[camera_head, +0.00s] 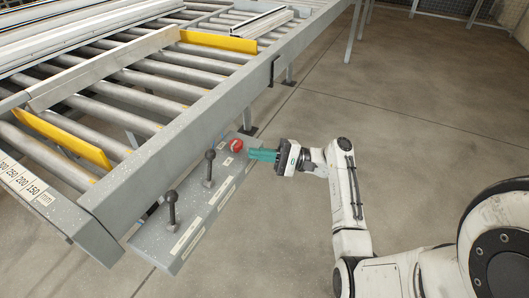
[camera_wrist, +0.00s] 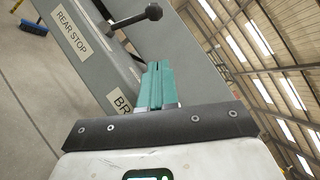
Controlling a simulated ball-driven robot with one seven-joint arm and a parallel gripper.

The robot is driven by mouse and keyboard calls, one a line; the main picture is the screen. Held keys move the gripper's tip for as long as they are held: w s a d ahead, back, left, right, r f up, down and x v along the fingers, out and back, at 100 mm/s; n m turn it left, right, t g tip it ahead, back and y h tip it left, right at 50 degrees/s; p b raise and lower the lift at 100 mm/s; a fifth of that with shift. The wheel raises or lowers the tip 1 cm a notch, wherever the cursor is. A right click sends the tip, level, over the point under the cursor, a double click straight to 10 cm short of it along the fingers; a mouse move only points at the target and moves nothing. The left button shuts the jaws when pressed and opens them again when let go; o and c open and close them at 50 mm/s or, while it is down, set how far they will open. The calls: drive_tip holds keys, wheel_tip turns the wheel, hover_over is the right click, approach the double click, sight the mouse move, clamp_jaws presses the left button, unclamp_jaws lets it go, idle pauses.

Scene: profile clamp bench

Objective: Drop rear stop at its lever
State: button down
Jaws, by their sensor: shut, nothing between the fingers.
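In the head view, two black ball-topped levers stand upright on a grey control panel (camera_head: 150,240) along the bench side: a near one (camera_head: 172,208) and a middle one (camera_head: 209,168). In the wrist view, a label reading REAR STOP (camera_wrist: 72,35) sits by a ball-ended lever (camera_wrist: 140,17); it appears to be the middle one. My gripper (camera_head: 255,154) has teal fingers, shut and empty, beside the red knob (camera_head: 236,145) at the panel's far end, apart from both levers. The fingers also show in the wrist view (camera_wrist: 156,72). Whether they touch the knob is unclear.
A roller bench (camera_head: 190,115) carries long metal profiles (camera_head: 100,80) and two upright yellow plates, one far (camera_head: 217,40) and one near (camera_head: 62,137). A partly hidden label starting BR (camera_wrist: 120,103) lies by my fingers.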

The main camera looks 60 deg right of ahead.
sight(212, 156)
drive_tip(key=p+x, duration=0.1)
drive_tip(key=x, duration=0.4)
drive_tip(key=shift+w+a+r, duration=0.15)
drive_tip(key=a, duration=0.1)
drive_tip(key=r+p, duration=0.1)
drive_tip(key=a, duration=0.1)
drive_tip(key=shift+w+a+r, duration=0.2)
drive_tip(key=shift+w+a, duration=0.1)
drive_tip(key=shift+a, duration=0.1)
drive_tip(key=shift+w+a+r+p, duration=0.1)
drive_tip(key=shift+a+p, duration=0.25)
drive_tip(key=shift+a, duration=0.05)
drive_tip(key=shift+a+r+n+g+p, duration=0.7)
drive_tip(key=shift+n, duration=0.5)
drive_tip(key=shift+a+r+n+g+h+p, duration=0.3)
drive_tip(key=shift+a+r+n+g+p, duration=0.15)
drive_tip(key=shift+a+n+g+p, duration=0.5)
drive_tip(key=shift+a+r+n+h, duration=0.15)
drive_tip(key=shift+a+n+h, duration=0.15)
drive_tip(key=shift+a+n, duration=0.5)
drive_tip(key=shift+a+n+g+h+p, duration=0.35)
drive_tip(key=shift+n+g+h+p, duration=0.15)
drive_tip(key=shift+n, duration=0.25)
